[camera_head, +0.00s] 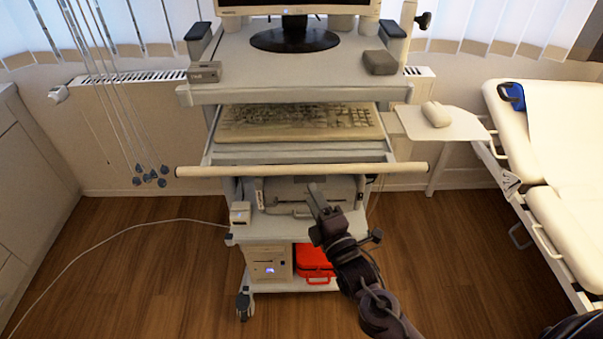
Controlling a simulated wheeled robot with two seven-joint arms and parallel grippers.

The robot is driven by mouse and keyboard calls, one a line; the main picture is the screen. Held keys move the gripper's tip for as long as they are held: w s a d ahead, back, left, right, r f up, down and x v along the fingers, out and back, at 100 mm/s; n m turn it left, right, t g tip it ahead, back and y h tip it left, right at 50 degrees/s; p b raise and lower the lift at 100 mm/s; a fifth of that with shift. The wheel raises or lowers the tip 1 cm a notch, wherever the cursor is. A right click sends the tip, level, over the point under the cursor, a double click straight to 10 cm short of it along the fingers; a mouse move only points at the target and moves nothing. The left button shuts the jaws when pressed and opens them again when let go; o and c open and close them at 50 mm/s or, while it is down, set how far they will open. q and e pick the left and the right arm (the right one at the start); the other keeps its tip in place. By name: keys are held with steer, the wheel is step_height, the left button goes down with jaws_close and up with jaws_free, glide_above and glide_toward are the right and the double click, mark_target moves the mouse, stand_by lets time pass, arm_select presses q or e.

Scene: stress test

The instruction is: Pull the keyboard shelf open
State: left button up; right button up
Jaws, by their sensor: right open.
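The keyboard shelf (300,152) is in the middle of the cart, under the monitor's top shelf. It is pulled out part way, with a keyboard (300,122) on it. A long pale handle bar (230,171) runs across the front. My right gripper (318,200) is open and points up and away from me. In the picture its fingertips are just below the bar, in front of the printer; I cannot tell the exact gap. It holds nothing that I can see. My left gripper is not in view.
A monitor (293,20) stands on the cart's top shelf (260,68). A printer (285,193), a red case (313,258) and a white box (268,262) are below. A side tray (455,122) with a mouse and a padded bed (560,200) are on the right. The wooden floor in front is mostly free.

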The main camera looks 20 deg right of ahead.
mark_target(302, 174)
steer(key=w+r, duration=0.1)
steer(key=w, duration=0.1)
steer(key=r, duration=0.1)
steer(key=shift+w+a+r+p, duration=0.25)
steer(key=shift+w+r+p, duration=0.05)
steer(key=shift+w+p, duration=0.1)
steer(key=w, duration=0.3)
steer(key=shift+w+a+r+p, duration=0.15)
steer(key=shift+w+a+p, duration=0.1)
steer(key=shift+w+p, duration=0.15)
steer(key=shift+w, duration=0.45)
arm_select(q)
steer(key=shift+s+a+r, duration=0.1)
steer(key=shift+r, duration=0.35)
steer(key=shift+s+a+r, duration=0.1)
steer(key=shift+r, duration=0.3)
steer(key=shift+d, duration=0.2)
arm_select(e)
jaws_close()
